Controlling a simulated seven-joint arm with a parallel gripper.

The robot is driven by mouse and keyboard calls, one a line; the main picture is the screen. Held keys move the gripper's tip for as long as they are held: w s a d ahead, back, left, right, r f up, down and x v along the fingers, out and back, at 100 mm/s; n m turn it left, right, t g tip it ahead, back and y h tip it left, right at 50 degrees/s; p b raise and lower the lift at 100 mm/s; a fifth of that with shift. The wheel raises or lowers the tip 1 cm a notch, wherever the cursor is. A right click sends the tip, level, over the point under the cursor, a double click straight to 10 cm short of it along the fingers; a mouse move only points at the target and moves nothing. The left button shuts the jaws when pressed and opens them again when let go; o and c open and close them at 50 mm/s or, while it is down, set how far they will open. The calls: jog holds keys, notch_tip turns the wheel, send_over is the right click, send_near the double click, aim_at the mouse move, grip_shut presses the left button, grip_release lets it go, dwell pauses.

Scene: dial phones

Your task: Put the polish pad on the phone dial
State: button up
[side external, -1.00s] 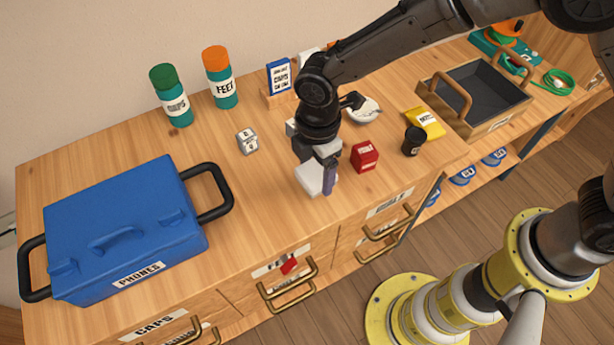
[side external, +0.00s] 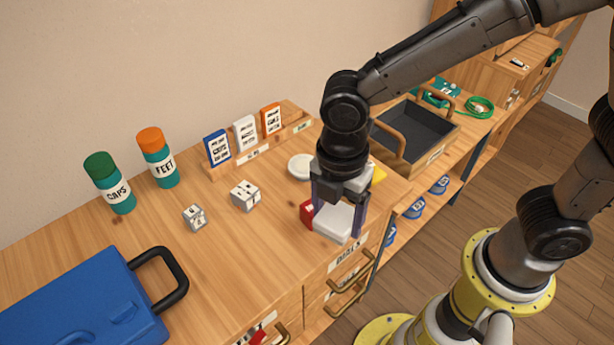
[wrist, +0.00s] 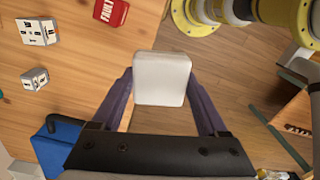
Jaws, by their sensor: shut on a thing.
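My gripper (side external: 338,212) is shut on a white, rounded square pad (side external: 334,222), which looks like the polish pad. The pad is held above the front of the wooden bench, in front of a red block (side external: 306,213) that it partly hides. In the wrist view the pad (wrist: 162,80) sits between the two purple fingers of my gripper (wrist: 162,88). I cannot make out a phone dial for certain. A teal item (side external: 436,92) at the back right is too small to identify.
A blue PHONES case (side external: 80,310) fills the bench's left. Two grey cubes (side external: 245,195) (side external: 195,217), a white dish (side external: 300,167), a card rack (side external: 260,148) and two bottles (side external: 158,158) (side external: 110,183) stand behind. A dark tray (side external: 415,130) is at right.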

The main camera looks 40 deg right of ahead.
jog(key=w+d+r+m, duration=0.1)
jog(key=w+d+r, duration=0.1)
jog(key=w+d, duration=0.35)
jog(key=w+d+r+m, duration=0.1)
jog(key=w+d+m, duration=0.15)
jog(key=d, duration=0.65)
send_over(304, 165)
jog(key=shift+n, duration=0.35)
notch_tip(304, 165, down, 10)
jog(key=shift+s+d+r, duration=0.1)
jog(key=shift+r, duration=0.1)
jog(key=shift+f, duration=1.7)
jog(key=shift+f, duration=0.15)
jog(key=o, duration=1.3)
